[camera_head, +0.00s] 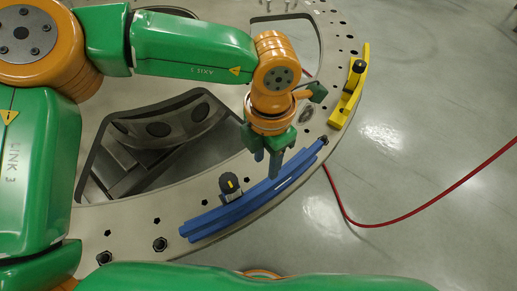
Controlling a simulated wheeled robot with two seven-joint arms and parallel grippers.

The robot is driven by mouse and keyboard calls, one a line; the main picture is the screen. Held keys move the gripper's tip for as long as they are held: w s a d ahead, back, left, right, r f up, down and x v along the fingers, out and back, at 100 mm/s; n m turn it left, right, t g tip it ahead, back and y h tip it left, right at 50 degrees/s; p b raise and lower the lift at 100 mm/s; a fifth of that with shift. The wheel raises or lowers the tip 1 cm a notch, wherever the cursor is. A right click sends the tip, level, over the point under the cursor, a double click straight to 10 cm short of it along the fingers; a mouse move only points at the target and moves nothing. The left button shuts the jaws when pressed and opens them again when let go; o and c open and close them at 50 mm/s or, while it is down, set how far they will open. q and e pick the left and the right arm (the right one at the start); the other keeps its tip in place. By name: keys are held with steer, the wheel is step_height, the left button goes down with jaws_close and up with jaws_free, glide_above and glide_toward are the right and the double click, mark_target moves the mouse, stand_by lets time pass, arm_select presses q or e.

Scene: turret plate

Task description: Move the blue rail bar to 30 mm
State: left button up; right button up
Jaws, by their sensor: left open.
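The blue rail bar (255,203) lies along the near right edge of the large grey turret plate (150,215). A dark round knob with a yellow mark (230,187) stands beside it toward its left end, on the plate side. My left gripper (267,168) is open and points down just above the bar's right half. Its fingertips are close to the bar; I cannot tell whether they touch it. No scale or millimetre marking is readable. My right gripper is not in view.
A yellow bar (347,98) with a dark knob (359,66) sits farther along the plate's edge. Black bolts (160,244) stand at the front left of the plate. A red cable (380,222) crosses the grey floor (440,130). Wide openings cut through the plate.

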mark_target(268, 184)
arm_select(q)
steer(key=shift+s+d+f, duration=0.1)
steer(key=shift+d+f, duration=0.05)
steer(key=shift+f, duration=0.2)
steer(key=f+b, duration=0.4)
steer(key=f, duration=0.1)
steer(key=f+b, duration=0.2)
steer(key=shift+s+d+f+b, duration=0.1)
steer(key=shift+d+f+b, duration=0.15)
steer(key=shift+f+b, duration=0.45)
steer(key=shift+b, duration=0.1)
steer(key=shift+r, duration=0.15)
steer(key=shift+c, duration=0.2)
jaws_close()
